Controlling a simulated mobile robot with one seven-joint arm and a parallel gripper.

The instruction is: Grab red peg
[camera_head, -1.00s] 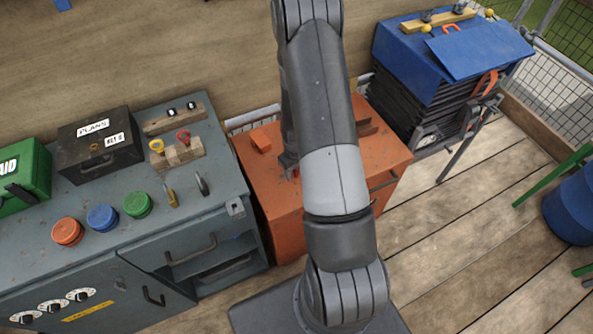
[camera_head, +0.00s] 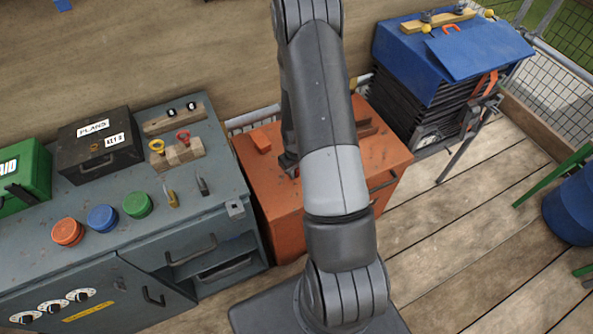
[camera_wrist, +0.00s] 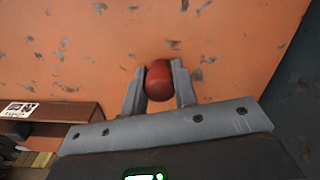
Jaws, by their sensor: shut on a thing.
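The red peg (camera_wrist: 158,82) shows in the wrist view as a rounded dark red piece between the two fingers of my gripper (camera_wrist: 158,90). Both fingers touch its sides, and the gripper is shut on it. Behind the peg is the scuffed top of the orange cabinet (camera_wrist: 200,30), which also shows in the head view (camera_head: 280,210). I cannot tell whether the peg still touches this surface. In the head view my arm hides most of the gripper and the peg.
A grey workbench (camera_head: 95,265) with coloured caps and a black box (camera_head: 100,150) stands to the left. Blue-topped stacked sheets (camera_head: 450,60) stand at the back right. Wooden floor on the right is partly clear.

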